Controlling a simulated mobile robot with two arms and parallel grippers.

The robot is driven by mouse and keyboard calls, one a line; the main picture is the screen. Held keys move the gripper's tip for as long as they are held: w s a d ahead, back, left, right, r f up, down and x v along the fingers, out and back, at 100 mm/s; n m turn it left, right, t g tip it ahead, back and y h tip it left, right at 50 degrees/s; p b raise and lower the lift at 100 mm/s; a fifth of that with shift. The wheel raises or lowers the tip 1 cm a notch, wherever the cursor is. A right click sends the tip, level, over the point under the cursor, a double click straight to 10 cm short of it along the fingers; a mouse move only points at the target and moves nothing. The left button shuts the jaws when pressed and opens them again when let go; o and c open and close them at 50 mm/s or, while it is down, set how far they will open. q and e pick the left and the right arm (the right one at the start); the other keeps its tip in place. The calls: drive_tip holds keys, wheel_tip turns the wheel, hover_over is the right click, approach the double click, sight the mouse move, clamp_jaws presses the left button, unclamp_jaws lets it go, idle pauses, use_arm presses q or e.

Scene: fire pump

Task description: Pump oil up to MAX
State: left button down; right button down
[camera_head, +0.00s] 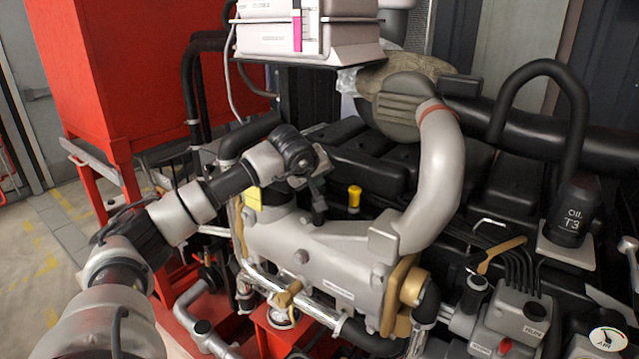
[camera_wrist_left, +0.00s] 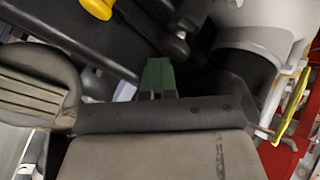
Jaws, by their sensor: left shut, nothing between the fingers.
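My left gripper (camera_head: 318,207) hangs from the arm over the grey engine housing, beside a yellow knob (camera_head: 354,195). The knob stands upright to its right, apart from the fingers. In the left wrist view the gripper's green fingertips (camera_wrist_left: 158,75) are together with nothing between them, and the yellow knob (camera_wrist_left: 97,9) is at the top left. A black container marked OIL T3 (camera_head: 574,214) stands at the right. A tan lever (camera_head: 500,252) sits above the grey unit at the lower right. I cannot make out a MAX mark. My right gripper is not in view.
A large pale pipe (camera_head: 436,165) curves down right of the knob. A white box (camera_head: 305,30) with a pink strip is above. A red cabinet (camera_head: 120,65) stands at the left. A tan handle (camera_head: 289,294) is low in front. Open floor (camera_head: 40,260) lies at the left.

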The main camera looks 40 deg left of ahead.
use_arm(q)
drive_tip(key=shift+a+f, duration=0.2)
drive_tip(key=shift+f, duration=0.2)
drive_tip(key=shift+r, duration=0.2)
drive_tip(key=shift+w+a+r+p, duration=0.15)
drive_tip(key=shift+a+r+p, duration=0.05)
drive_tip(key=shift+r+p, duration=0.5)
drive_tip(key=shift+w+a+r+p, duration=0.15)
drive_tip(key=shift+r+p, duration=0.4)
drive_tip(key=shift+r, duration=0.1)
drive_tip(key=shift+a+r, duration=0.1)
drive_tip(key=shift+a, duration=0.35)
drive_tip(key=shift+d+r, duration=0.1)
drive_tip(key=shift+d, duration=0.25)
wheel_tip(320, 180, up, 5)
drive_tip(key=p, duration=0.4)
